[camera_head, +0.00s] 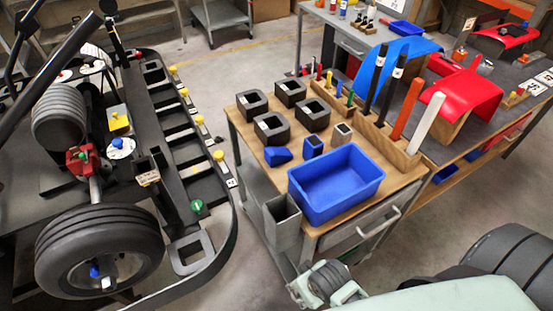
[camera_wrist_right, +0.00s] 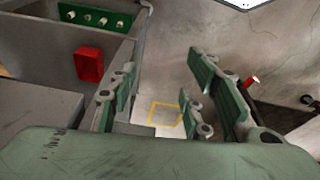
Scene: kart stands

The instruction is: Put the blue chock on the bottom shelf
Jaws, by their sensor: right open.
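A blue wedge-shaped chock (camera_head: 277,156) lies on the wooden top of the trolley (camera_head: 240,122), left of a smaller upright blue block (camera_head: 313,147). The grey lower shelf (camera_head: 247,188) of the trolley shows partly at its left side; the rest is hidden under the top. My right gripper (camera_head: 330,284) is low in front of the trolley, below the drawer and apart from the chock. In the wrist view my right gripper (camera_wrist_right: 166,100) has its fingers spread with nothing between them. The chock is not seen there. My left gripper is not in view.
A blue bin (camera_head: 335,183) stands at the trolley's front edge, beside a grey open holder (camera_head: 283,222). Several black square blocks (camera_head: 272,128) and a tool rack (camera_head: 390,140) fill the back and right. A kart (camera_head: 100,250) stands left. The wrist view shows a red block (camera_wrist_right: 88,64).

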